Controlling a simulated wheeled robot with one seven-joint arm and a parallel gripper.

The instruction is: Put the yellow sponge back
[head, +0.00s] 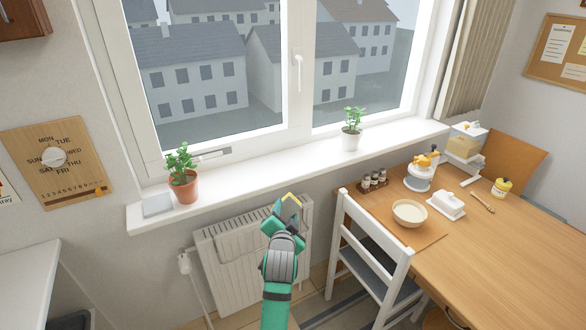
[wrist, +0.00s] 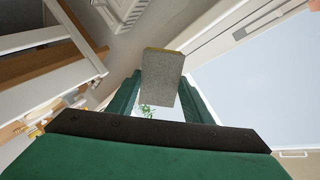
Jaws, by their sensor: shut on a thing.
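The yellow sponge (head: 292,199) is in my gripper (head: 284,213), in front of the window sill and above the radiator. In the wrist view the sponge (wrist: 163,76) shows a broad grey face with a thin yellow edge at its top. The green fingers of my gripper (wrist: 158,95) are shut on it, one at each side. The sponge appears clear of the sill. In the head view my gripper hides most of it.
The white sill (head: 255,165) holds a small pale flat tray (head: 157,205), a terracotta-potted plant (head: 184,187) and a white-potted plant (head: 351,138). Its middle stretch is bare. A white chair (head: 372,245) and a laden wooden table (head: 480,245) stand at right; the radiator (head: 225,265) is below.

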